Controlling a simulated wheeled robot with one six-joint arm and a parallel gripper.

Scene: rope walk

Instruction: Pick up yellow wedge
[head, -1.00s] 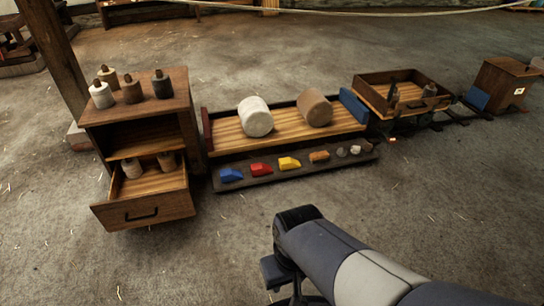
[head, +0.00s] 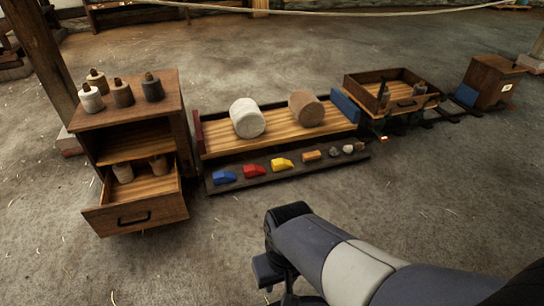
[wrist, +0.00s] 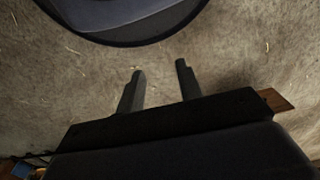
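The yellow wedge (head: 282,164) lies on the dark ledge (head: 235,182) along the front of the low wooden bench. It sits between the red wedge (head: 253,171) on its left and a small orange-brown block (head: 312,155) on its right. In the head view my arm reaches in from the lower right, and its end is short of the ledge; the fingers are mostly hidden there. In the wrist view my gripper (wrist: 160,75) shows two fingers spread apart with bare floor between them. It is empty, and the yellow wedge is not in that view.
Two large rolls (head: 247,118) rest on the bench above. A cabinet (head: 125,110) with an open drawer (head: 137,215) stands left. A tray cart (head: 390,92) stands right. The floor before the ledge is clear.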

